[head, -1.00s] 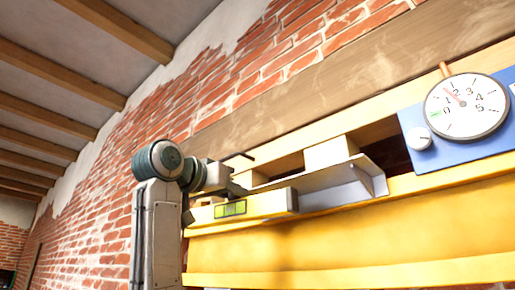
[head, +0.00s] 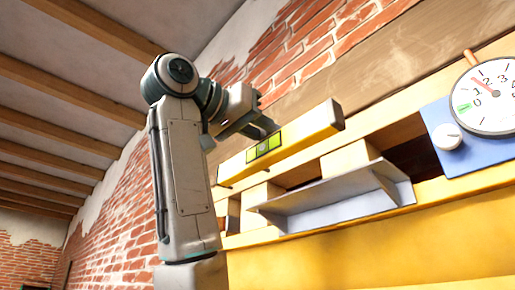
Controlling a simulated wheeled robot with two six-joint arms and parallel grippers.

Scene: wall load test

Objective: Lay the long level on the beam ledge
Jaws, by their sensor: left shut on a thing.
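The long level (head: 305,131) is a yellow bar with a green vial and a dark end cap. It is tilted, its right end higher in the picture. My left gripper (head: 262,130) is shut on the level at its back edge and holds it clear of the grey metal tray (head: 335,198) below. My arm hides part of the scene at left. A brown wooden beam (head: 385,65) runs across the wall behind and above the level. Whether the level touches the beam cannot be told. My right gripper does not show.
A blue panel with a white dial gauge (head: 492,97) and a white knob (head: 447,137) stands at the right. Wooden blocks (head: 344,156) with dark gaps between them sit behind the tray. A yellow panel (head: 330,262) fills the lower part. Brick wall lies behind.

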